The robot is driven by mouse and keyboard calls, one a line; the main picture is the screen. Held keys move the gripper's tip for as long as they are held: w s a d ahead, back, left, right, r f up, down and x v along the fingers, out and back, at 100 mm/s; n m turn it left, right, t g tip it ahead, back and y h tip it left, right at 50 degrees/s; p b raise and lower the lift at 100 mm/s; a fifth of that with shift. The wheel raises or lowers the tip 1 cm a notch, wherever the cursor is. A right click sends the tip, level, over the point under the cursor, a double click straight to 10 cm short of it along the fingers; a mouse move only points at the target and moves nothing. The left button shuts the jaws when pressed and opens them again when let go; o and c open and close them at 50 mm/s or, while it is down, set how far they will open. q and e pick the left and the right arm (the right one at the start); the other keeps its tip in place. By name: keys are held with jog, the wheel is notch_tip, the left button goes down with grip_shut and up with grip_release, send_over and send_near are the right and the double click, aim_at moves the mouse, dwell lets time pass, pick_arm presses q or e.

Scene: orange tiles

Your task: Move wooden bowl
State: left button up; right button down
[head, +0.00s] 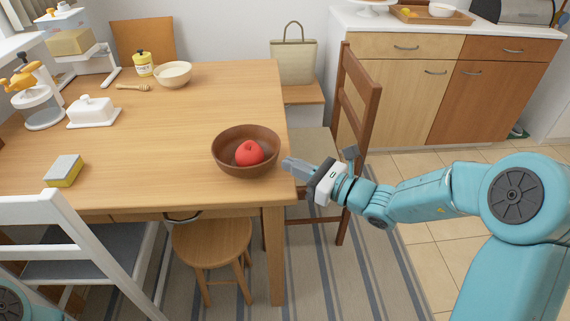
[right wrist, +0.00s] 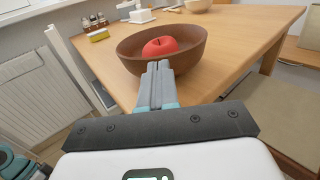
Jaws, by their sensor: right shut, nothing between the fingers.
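The wooden bowl (head: 228,160) is dark brown and stands upright near the right front corner of the table. A red apple (head: 249,153) lies in it. My right gripper (head: 286,164) is just right of the bowl, past the table's edge, with its fingers pointing at it. The fingers are together and empty. In the right wrist view the fingertips (right wrist: 158,66) overlap the near side of the bowl (right wrist: 190,58), with the apple (right wrist: 160,46) behind them. I cannot tell whether they touch the bowl. My left gripper is not in view.
The wooden table (head: 140,185) has free room left of the bowl. A sponge (head: 64,170), a butter dish (head: 93,112), a cream bowl (head: 173,74) and a yellow jar (head: 143,64) stand farther off. A brown chair (head: 358,100) is behind my right gripper. A stool (head: 212,242) is below.

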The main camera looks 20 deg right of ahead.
jog(key=shift+x, duration=1.2)
